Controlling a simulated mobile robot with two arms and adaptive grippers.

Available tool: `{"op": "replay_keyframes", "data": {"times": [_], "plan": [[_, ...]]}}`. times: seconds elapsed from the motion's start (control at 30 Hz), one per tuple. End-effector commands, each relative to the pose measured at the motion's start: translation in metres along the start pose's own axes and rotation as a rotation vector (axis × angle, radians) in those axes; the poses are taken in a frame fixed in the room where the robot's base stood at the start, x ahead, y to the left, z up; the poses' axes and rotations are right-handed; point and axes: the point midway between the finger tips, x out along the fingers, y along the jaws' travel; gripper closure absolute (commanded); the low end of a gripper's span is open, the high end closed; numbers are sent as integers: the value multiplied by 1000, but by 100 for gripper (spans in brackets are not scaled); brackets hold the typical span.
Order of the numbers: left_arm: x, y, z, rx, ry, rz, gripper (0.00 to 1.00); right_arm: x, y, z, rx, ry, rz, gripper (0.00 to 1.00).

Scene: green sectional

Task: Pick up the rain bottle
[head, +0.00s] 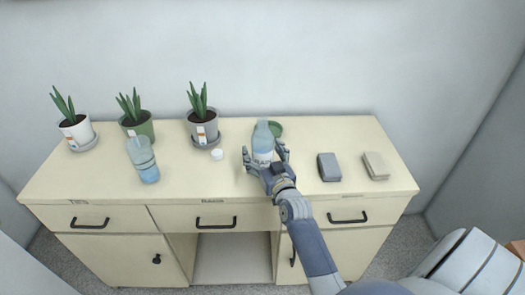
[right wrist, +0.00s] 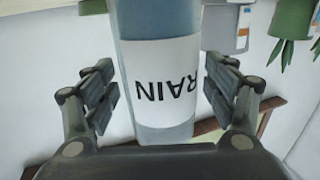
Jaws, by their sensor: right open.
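The rain bottle (head: 263,142) stands upright on the cream cabinet, a pale blue bottle with a white label. In the right wrist view the bottle (right wrist: 158,125) fills the middle, its label reading "RAIN" upside down. My right gripper (head: 265,160) is open, with one finger on each side of the bottle; in the right wrist view gaps show between both fingers (right wrist: 160,95) and the bottle. My left gripper is not in view.
The cabinet top (head: 250,180) has free room left of the bottle. Three potted plants (head: 75,129), (head: 137,125), (head: 203,125) stand along the back. A small white cap (head: 217,154) and a green round dish (head: 276,129) are near the bottle. Grey (head: 329,167) and beige (head: 376,166) blocks lie right.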

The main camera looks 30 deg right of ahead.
Motion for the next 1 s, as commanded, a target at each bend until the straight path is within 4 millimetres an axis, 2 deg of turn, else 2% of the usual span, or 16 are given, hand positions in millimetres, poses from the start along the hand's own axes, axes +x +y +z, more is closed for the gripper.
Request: {"op": "replay_keyframes", "data": {"times": [0.2,0.43,0.77,1.0], "plan": [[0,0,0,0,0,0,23,0,0,0,0,0,0,24],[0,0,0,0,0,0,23,0,0,0,0,0,0,75],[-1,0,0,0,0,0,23,0,0,-2,0,3,0,75],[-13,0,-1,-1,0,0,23,0,0,-13,0,3,0,75]]}}
